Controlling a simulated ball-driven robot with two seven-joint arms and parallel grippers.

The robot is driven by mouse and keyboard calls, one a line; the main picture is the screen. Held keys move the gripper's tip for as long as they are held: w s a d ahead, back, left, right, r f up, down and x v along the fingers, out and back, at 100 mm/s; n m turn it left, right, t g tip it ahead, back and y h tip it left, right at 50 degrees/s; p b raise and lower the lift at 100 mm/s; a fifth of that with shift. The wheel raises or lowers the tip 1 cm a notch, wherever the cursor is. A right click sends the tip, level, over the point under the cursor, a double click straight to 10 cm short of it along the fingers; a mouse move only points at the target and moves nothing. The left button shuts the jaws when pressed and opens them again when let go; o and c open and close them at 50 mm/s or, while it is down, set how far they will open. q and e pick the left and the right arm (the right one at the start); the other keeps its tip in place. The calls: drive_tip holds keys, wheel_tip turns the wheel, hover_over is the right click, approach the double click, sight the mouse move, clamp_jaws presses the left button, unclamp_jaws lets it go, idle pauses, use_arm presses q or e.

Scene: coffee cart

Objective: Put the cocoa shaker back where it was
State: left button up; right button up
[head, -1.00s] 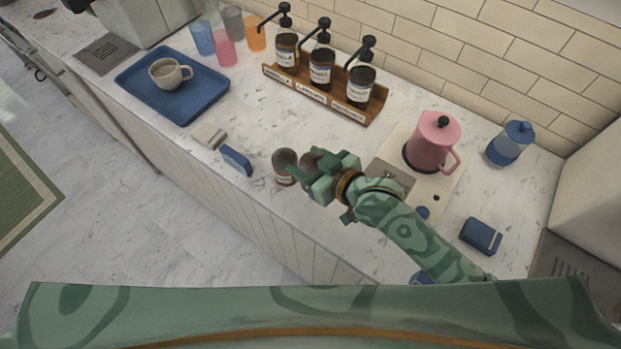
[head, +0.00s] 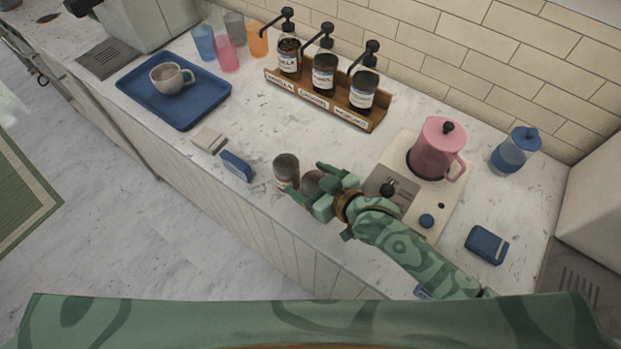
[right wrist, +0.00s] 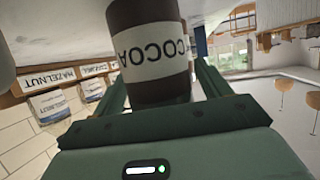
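The cocoa shaker (right wrist: 150,25), a dark brown cylinder with a white COCOA label, stands between the two fingers of my right gripper (right wrist: 165,90) in the right wrist view. The label reads upside down there. In the head view the cocoa shaker (head: 311,181) shows only in part, behind the fingers of my right gripper (head: 318,187), near the counter's front edge. A second, similar shaker (head: 286,168) stands just left of it. I cannot tell whether the cocoa shaker's base touches the counter. My left gripper is out of view.
A blue sponge-like block (head: 236,166) and a pale block (head: 208,140) lie left of the shakers. A wooden rack (head: 318,103) with pump bottles stands behind. A pink kettle (head: 437,150) stands right. A blue tray (head: 205,112) with a cup (head: 171,77) is far left.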

drive_tip(key=shift+r, duration=0.2)
drive_tip(key=p+v, duration=0.2)
drive_tip(key=v, duration=1)
